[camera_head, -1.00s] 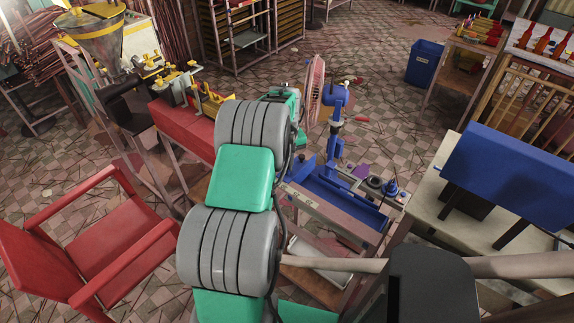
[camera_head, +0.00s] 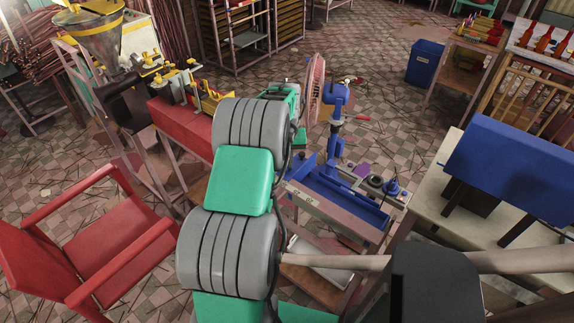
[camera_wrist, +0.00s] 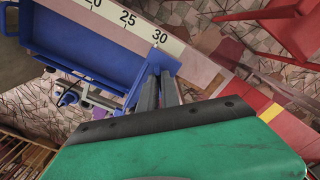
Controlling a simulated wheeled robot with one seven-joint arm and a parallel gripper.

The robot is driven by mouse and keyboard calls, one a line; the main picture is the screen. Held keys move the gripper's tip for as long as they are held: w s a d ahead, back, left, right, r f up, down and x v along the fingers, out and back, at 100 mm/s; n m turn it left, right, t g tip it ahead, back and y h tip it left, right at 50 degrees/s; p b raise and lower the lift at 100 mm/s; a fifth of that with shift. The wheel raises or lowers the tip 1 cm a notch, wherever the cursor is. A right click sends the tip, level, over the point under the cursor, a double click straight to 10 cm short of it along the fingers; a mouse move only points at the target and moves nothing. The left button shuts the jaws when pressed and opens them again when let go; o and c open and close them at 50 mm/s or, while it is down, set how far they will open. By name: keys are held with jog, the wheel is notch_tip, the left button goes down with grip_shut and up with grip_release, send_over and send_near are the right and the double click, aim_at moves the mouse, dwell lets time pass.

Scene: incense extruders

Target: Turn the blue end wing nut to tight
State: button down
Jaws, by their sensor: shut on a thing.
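The blue extruder (camera_head: 345,205) stands right of my arm in the head view, with a long blue tray and a pale scale strip along its front. In the wrist view its blue tray (camera_wrist: 70,45) lies at the upper left and its blue end plate (camera_wrist: 158,64) at the centre. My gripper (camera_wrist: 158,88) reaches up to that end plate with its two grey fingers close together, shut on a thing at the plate. The blue end wing nut is hidden at the fingertips, so its angle cannot be told. In the head view my arm hides the gripper.
A red chair (camera_head: 85,240) stands at the left, and a red bench (camera_head: 185,122) with yellow-topped parts behind it. A pale table (camera_head: 435,215) with a blue board (camera_head: 515,175) is at the right. A blue bin (camera_head: 424,62) stands farther back on open tiled floor.

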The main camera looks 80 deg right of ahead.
jog(key=m+b, duration=0.1)
jog(key=m, duration=0.2)
jog(key=shift+f+m, duration=0.1)
jog(key=shift+m, duration=0.3)
jog(key=m+b, duration=0.1)
jog(key=m, duration=0.2)
jog(key=shift+m, duration=0.3)
jog(key=m+b, duration=0.1)
jog(key=m, duration=0.5)
jog(key=shift+b, duration=0.35)
jog(key=m, duration=0.6)
jog(key=shift+m+b, duration=0.4)
jog(key=m, duration=0.6)
jog(key=shift+r+m, duration=0.2)
jog(key=shift+m, duration=0.1)
jog(key=c, duration=1.6)
grip_release()
jog(key=shift+f, duration=0.1)
